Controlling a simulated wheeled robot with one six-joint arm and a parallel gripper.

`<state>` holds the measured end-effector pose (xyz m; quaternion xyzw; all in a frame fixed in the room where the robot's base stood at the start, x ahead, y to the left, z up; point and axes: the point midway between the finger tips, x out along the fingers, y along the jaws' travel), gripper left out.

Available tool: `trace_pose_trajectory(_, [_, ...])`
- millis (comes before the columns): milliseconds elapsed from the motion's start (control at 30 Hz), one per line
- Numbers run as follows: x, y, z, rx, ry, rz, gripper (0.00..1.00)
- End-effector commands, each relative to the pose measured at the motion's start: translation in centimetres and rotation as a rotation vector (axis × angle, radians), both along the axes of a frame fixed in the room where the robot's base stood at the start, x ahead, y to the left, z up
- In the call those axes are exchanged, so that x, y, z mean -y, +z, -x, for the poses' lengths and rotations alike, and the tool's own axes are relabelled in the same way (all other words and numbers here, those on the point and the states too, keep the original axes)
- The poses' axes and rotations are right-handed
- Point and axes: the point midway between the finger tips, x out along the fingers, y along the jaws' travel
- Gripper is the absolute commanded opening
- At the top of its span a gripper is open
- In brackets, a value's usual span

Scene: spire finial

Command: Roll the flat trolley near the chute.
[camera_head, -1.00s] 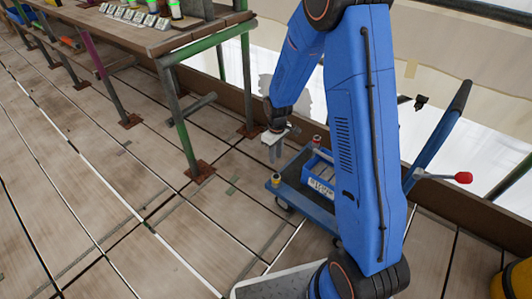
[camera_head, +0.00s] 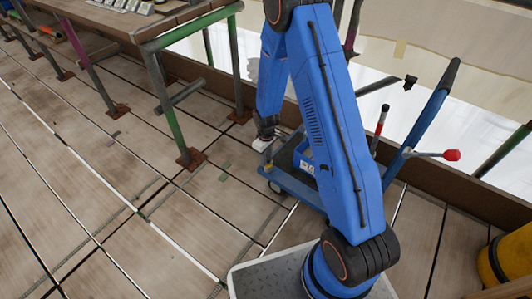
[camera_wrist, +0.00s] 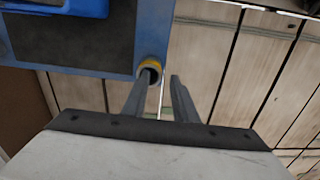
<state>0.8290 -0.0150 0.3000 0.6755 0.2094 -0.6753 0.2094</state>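The flat trolley (camera_head: 289,184) is a low blue platform on small wheels, with a blue crate (camera_head: 304,160) on its deck and a tall push handle (camera_head: 425,118) at its right end. My arm hides part of it. My gripper (camera_head: 266,146) is low at the trolley's left end. In the wrist view, my gripper (camera_wrist: 160,92) has its two fingers apart beside a yellow-ringed corner post (camera_wrist: 150,68) on the trolley (camera_wrist: 147,25). The left finger overlaps the post in the picture. I cannot tell whether they touch. I cannot make out the chute.
A bench on green and grey pipe legs (camera_head: 172,100) stands to the left, with small items on top. A brown kick board (camera_head: 460,205) runs behind the trolley. A yellow object (camera_head: 507,258) is at the right edge.

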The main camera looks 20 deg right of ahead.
Motion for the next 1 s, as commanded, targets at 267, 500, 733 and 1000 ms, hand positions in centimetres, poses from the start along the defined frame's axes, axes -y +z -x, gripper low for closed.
trace_pose_trajectory(267, [0.0, -3.5, 0.1, -0.002, 0.000, 0.000, 0.26])
trace_pose_trajectory(500, [0.0, -4.6, 0.0, -0.001, 0.000, 0.001, 0.26])
trace_pose_trajectory(733, [0.0, -4.6, 0.0, 0.000, 0.000, 0.000, 0.26])
trace_pose_trajectory(1000, [0.0, -4.6, 0.0, 0.000, 0.000, 0.000, 0.00])
